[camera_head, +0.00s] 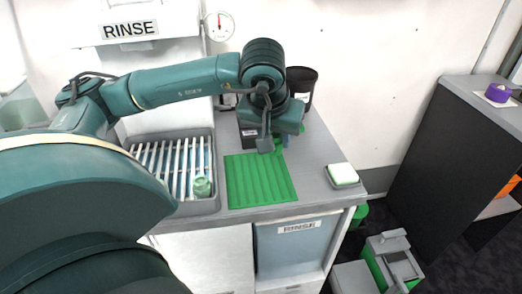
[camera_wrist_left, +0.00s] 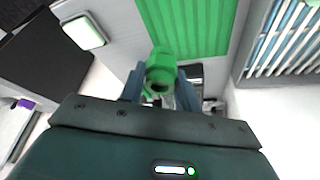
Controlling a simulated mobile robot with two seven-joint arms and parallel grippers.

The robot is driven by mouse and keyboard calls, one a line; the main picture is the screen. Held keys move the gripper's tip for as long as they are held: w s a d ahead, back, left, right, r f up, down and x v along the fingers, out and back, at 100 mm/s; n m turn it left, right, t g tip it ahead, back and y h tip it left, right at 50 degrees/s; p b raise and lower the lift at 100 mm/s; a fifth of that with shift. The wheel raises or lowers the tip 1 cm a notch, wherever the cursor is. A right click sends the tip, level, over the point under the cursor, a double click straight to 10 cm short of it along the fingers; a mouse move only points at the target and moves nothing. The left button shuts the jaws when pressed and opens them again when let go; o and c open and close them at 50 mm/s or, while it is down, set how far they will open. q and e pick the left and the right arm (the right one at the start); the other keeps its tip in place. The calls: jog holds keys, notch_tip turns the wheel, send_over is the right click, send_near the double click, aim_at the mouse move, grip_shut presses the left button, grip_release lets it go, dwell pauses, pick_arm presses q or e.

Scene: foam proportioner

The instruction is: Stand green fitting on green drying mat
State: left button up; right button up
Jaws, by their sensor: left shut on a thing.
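The green fitting (camera_wrist_left: 161,68) shows in the left wrist view, held between the two fingers of my left gripper (camera_wrist_left: 160,86). The open end of the fitting faces the wrist camera. The green drying mat (camera_head: 262,188) is ribbed and lies on the grey counter; it also shows in the left wrist view (camera_wrist_left: 200,25), beyond the fitting. In the head view my left gripper (camera_head: 275,143) is at the mat's far edge and mostly hides the fitting. I cannot tell its exact height. My right gripper is in neither view.
A slatted sink (camera_head: 137,158) left of the mat holds a pale green jar-like piece (camera_head: 202,187). A tray with a pale green sponge (camera_head: 343,174) sits at the counter's right. A black container (camera_head: 301,83) stands behind my gripper. Most of the mat is bare.

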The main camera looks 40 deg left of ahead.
pick_arm(q)
notch_tip(320, 180, down, 10)
jog(key=shift+s+r, duration=0.1)
jog(key=shift+r, duration=0.05)
dwell(0.3)
jog(key=shift+f+b, duration=0.25)
jog(key=shift+b, duration=0.1)
jog(key=o, duration=1)
jog(key=shift+r, duration=0.1)
jog(key=shift+r+p, duration=0.3)
jog(key=shift+r, duration=0.1)
jog(key=v, duration=1.1)
jog(key=shift+s+r, duration=0.2)
